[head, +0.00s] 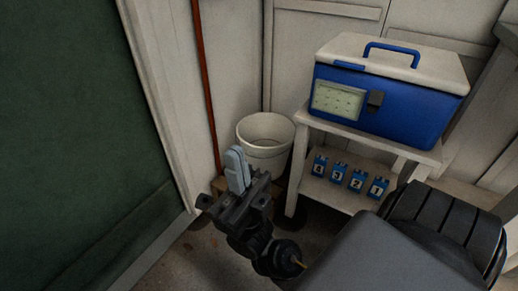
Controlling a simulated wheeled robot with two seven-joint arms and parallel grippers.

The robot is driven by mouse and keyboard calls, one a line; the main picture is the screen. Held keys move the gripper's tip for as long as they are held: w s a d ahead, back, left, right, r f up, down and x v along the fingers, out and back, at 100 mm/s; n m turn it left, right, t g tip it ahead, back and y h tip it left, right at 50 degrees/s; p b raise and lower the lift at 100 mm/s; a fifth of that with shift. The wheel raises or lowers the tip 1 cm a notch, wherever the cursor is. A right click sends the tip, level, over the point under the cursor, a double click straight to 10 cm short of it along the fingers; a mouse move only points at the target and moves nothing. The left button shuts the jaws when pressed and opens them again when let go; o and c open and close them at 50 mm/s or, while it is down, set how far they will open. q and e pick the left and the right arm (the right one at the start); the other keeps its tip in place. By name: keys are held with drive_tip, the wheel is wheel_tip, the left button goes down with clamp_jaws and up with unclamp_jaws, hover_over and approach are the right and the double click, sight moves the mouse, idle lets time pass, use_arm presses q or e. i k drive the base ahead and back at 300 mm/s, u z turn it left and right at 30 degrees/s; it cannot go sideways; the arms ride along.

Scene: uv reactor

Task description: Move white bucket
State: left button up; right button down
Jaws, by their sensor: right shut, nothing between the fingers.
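The white bucket (268,132) stands upright in the corner, left of the small white table, and looks empty from what shows of its inside. My right gripper (236,166) is in front of the bucket at its lower left in the picture. Its pale grey fingers are shut together with nothing between them, and they overlap the bucket's left edge in view. I cannot tell whether they touch it. The gripper hides part of the bucket's lower side. My left gripper is not in view.
A blue cooler box (400,95) with a white lid stands on the white table (350,131). Several small blue numbered blocks (356,181) sit on its lower shelf. A reddish-brown pole (205,85) leans by the wall. A dark green panel (75,120) fills the left side.

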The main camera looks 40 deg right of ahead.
sight(267, 139)
drive_tip(key=k, duration=1.15)
drive_tip(key=u, duration=0.7)
drive_tip(key=i, duration=1.3)
drive_tip(key=z, duration=0.65)
drive_tip(key=i, duration=0.55)
drive_tip(key=z, duration=0.65)
